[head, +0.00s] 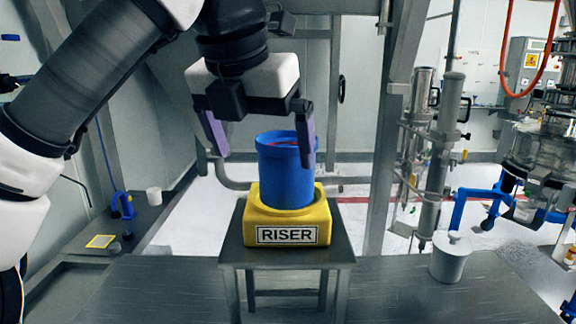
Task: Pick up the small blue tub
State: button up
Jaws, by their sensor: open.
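The small blue tub (285,177) stands upright on a yellow block (262,225) labelled RISER. Something reddish shows just inside its rim. My gripper (260,138) is open above the tub, with purple-grey fingers pointing down. The right finger overlaps the tub's right rim in the picture. The left finger hangs to the left of the tub with a gap between them. I cannot tell whether the right finger touches the tub.
The riser sits on a small metal stand (290,257) at the platform's edge. A lidded white pot (450,256) stands to the right. A metal post (391,140) rises behind, to the right.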

aim_at(289, 153)
jog(key=w+d+f+p, duration=0.1)
jog(key=w, duration=0.2)
jog(key=w+d+f+p, duration=0.1)
jog(key=w+f, duration=0.1)
jog(key=w+d+f+p, duration=0.1)
jog(key=w, duration=0.2)
jog(key=shift+w+d+f+p, duration=0.3)
jog(key=shift+d+f, duration=0.05)
jog(key=c, duration=1.1)
jog(key=shift+r, duration=0.15)
